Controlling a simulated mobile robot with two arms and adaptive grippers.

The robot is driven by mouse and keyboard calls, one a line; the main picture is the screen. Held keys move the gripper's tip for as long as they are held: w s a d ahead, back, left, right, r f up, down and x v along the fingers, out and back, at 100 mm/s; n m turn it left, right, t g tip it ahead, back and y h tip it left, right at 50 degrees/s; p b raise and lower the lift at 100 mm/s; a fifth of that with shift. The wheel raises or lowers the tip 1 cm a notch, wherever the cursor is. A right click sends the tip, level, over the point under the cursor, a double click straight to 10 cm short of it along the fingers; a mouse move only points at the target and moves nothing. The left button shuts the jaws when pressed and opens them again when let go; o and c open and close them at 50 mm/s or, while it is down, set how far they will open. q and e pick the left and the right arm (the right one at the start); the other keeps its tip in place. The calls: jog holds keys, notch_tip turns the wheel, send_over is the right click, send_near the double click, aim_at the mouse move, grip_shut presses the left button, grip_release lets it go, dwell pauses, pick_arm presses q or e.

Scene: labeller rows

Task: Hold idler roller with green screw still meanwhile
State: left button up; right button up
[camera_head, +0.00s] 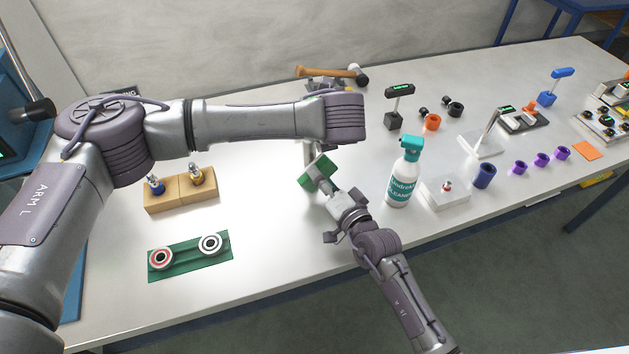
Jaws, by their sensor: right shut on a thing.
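My right gripper (328,191) reaches up from the lower right and is shut on a green block-like piece (315,173) with a pale mark on it, near the middle of the table. I cannot make out a roller or a green screw there; the gripper hides part of the piece. My left arm crosses from the left, and its wrist ends above and behind the green piece. Its fingers are hidden or too unclear to tell open from shut. A pale upright part (309,152) shows below that wrist, mostly hidden.
A wooden holder (181,191) and a green plate (190,262) with two ringed rollers lie at left. A hammer (330,71) lies at the back. The front middle is clear.

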jog(key=shift+w+d, duration=0.35)
jog(key=shift+d, duration=0.45)
jog(key=shift+s+a, duration=0.25)
jog(key=shift+a, duration=0.8)
jog(key=shift+s+a, duration=0.25)
jog(key=shift+a, duration=0.75)
jog(key=shift+r, duration=0.9)
jog(key=shift+w+d, duration=0.2)
jog(key=shift+d, duration=0.85)
jog(key=shift+w+d, duration=0.2)
jog(key=shift+d, duration=0.8)
jog(key=shift+s+a, duration=0.25)
jog(key=shift+a, duration=0.8)
jog(key=shift+s+a, duration=0.2)
jog(key=shift+a, duration=0.8)
jog(key=shift+s+a+f+v, duration=0.1)
jog(key=shift+a+f+v, duration=0.05)
jog(key=shift+v, duration=1)
jog(key=shift+s+a+f+v, duration=0.1)
jog(key=shift+a+v, duration=0.05)
jog(key=shift+v, duration=1.05)
jog(key=shift+s+a+f+v, duration=0.1)
jog(key=shift+f+v, duration=0.05)
jog(key=shift+v, duration=1)
jog(key=shift+w+a, duration=0.1)
